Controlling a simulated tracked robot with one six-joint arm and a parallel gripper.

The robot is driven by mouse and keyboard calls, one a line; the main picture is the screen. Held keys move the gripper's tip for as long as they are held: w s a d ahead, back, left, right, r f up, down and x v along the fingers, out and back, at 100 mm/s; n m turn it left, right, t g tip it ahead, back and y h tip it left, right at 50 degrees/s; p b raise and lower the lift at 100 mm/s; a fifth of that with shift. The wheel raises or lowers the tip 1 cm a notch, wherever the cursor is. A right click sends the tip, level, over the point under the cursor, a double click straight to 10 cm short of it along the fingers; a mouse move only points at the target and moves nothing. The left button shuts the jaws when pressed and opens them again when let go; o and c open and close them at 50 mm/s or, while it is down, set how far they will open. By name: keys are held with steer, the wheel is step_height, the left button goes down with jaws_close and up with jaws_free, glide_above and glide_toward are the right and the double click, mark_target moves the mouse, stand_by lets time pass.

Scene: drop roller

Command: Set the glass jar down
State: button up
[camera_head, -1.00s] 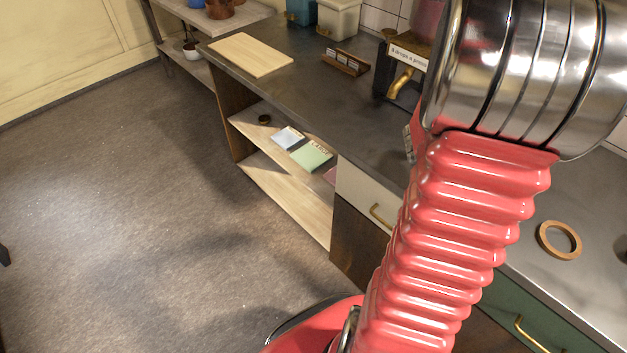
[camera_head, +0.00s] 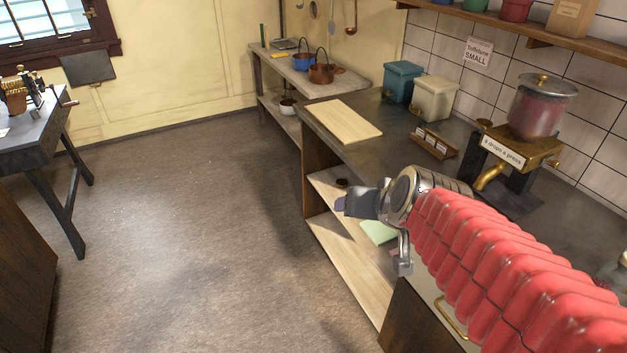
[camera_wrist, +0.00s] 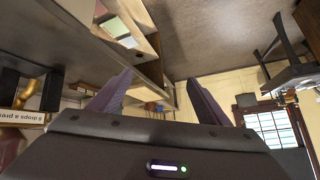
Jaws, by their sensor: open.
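My gripper (camera_head: 352,203) is in front of the counter's open shelves, at the end of my red ribbed arm. In the wrist view its two fingers stand apart with nothing between them, so my gripper (camera_wrist: 162,98) is open and empty. A clear glass vessel (camera_head: 612,268) shows partly at the right edge of the head view, on the counter behind my arm; I cannot tell for sure that it is the glass jar. Another glass container (camera_head: 541,105), lidded and with dark red contents, sits on top of the brass-spouted dispenser (camera_head: 520,149).
The counter holds a pale wooden board (camera_head: 342,121), a small wooden card rack (camera_head: 435,142), a blue canister (camera_head: 402,82) and a cream canister (camera_head: 434,98). A back table (camera_head: 330,88) carries pots. A dark side table (camera_head: 45,135) stands left. The floor (camera_head: 190,220) between is clear.

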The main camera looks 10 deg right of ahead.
steer(key=s+a+f+n+g, duration=0.1)
steer(key=s+a+n+g, duration=0.2)
steer(key=s, duration=0.9)
steer(key=a, duration=0.3)
steer(key=shift+s+a+n, duration=0.15)
steer(key=shift+s+n, duration=0.1)
steer(key=shift+n, duration=0.05)
steer(key=shift+c, duration=0.4)
